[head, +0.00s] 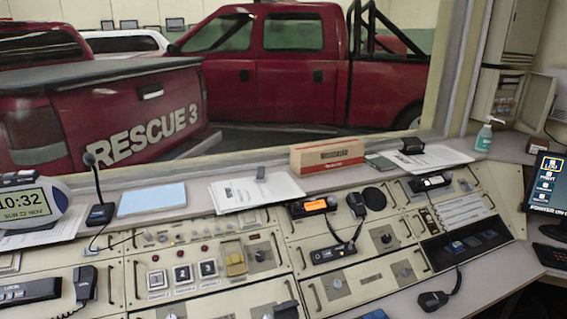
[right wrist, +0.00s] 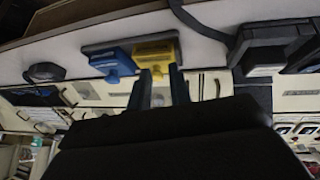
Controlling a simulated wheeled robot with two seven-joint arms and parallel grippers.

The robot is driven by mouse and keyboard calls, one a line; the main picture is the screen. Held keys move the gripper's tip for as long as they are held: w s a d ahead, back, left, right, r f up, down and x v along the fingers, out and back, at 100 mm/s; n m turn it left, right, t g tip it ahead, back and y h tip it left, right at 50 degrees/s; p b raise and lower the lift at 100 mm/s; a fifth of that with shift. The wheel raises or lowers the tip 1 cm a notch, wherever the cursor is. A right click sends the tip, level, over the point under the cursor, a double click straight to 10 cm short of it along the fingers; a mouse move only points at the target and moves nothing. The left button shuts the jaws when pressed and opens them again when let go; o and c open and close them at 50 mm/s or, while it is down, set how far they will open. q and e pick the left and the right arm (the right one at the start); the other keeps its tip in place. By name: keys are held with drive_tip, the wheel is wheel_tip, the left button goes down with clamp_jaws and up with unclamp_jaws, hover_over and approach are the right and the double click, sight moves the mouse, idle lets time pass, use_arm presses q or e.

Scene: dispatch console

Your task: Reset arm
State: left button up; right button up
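My right gripper (right wrist: 161,80) shows in the right wrist view. Its two dark fingers stand apart with a gap between them, and nothing is visibly held. Beyond the fingertips are a yellow block-like item (right wrist: 155,50) and a blue one (right wrist: 112,62), side by side on a dark base. I cannot tell whether the fingers touch the yellow item. Neither gripper can be made out in the head view, and my left gripper is in no view.
The sloped console holds switches, an orange-lit radio (head: 315,206), a gooseneck microphone (head: 100,212) and a handset (head: 433,301). Its upper ledge holds a cardboard box (head: 327,155), a clipboard (head: 257,191) and a sanitizer bottle (head: 484,138). A monitor (head: 546,190) stands at right.

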drive_tip(key=s+a+f+m+g, duration=0.1)
drive_tip(key=s+f+g, duration=0.1)
drive_tip(key=s+f, duration=0.6)
drive_tip(key=s+a+f+g+y, duration=0.1)
drive_tip(key=s+f+g, duration=0.2)
drive_tip(key=s+f, duration=0.5)
drive_tip(key=s, duration=0.7)
drive_tip(key=shift+s+m, duration=0.3)
drive_tip(key=shift+m, duration=0.1)
drive_tip(key=shift+a, duration=0.15)
